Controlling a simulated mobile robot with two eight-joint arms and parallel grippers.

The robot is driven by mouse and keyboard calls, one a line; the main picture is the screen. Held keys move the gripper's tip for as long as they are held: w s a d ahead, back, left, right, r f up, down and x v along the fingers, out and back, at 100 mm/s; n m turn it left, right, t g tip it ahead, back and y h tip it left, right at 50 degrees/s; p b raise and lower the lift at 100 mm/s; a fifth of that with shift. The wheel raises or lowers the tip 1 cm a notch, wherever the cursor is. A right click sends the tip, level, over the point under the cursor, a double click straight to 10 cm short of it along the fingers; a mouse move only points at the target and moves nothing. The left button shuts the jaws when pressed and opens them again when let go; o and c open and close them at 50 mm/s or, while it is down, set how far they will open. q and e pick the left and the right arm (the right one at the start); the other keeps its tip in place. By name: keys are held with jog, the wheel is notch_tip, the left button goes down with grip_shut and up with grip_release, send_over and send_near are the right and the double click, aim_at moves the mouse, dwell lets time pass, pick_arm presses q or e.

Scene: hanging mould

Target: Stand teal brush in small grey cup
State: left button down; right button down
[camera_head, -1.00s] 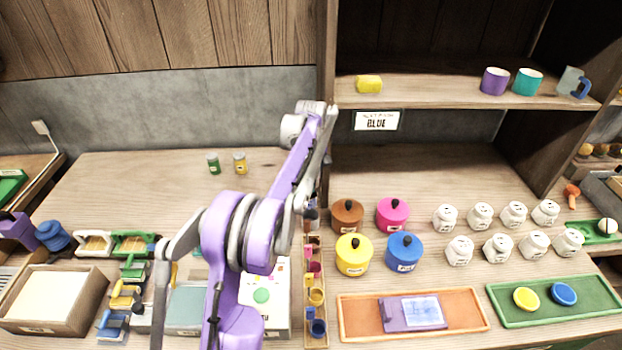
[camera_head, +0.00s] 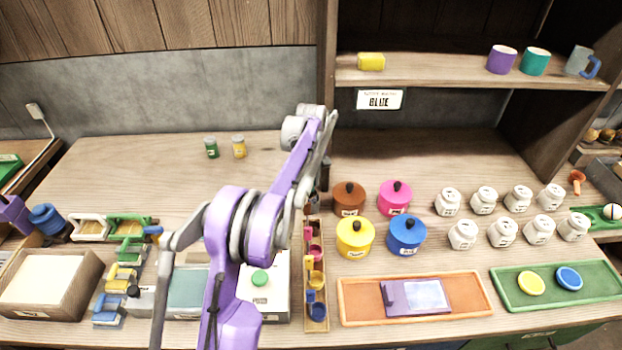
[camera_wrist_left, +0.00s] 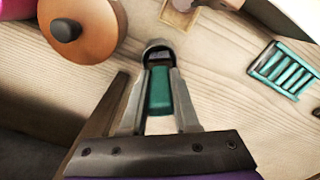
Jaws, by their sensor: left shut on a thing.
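In the left wrist view my left gripper (camera_wrist_left: 159,78) is shut on the teal brush (camera_wrist_left: 158,93), whose teal part shows between the two fingers. A small dark grey cup rim (camera_wrist_left: 158,48) shows just beyond the fingertips, in line with the brush. I cannot tell whether the brush's end is inside the cup or only above it. In the head view my purple left arm rises from the bottom and its wrist bends down beside the shelf's upright; the fingers and brush are mostly hidden there. My right gripper is not in view.
A brown pot (camera_head: 348,198) and a pink pot (camera_head: 395,197) stand right of the wrist, with yellow and blue pots in front. A narrow wooden tray (camera_head: 316,232) holds small coloured cups. A teal slatted rack (camera_wrist_left: 285,68) shows in the wrist view. The table behind the arm is mostly clear.

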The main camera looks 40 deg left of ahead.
pick_arm(q)
jog(key=c, duration=0.6)
grip_release()
notch_tip(320, 180, up, 11)
jog(key=shift+f+p, duration=0.1)
jog(key=shift+p, duration=0.3)
jog(key=shift+f, duration=0.15)
dwell(0.4)
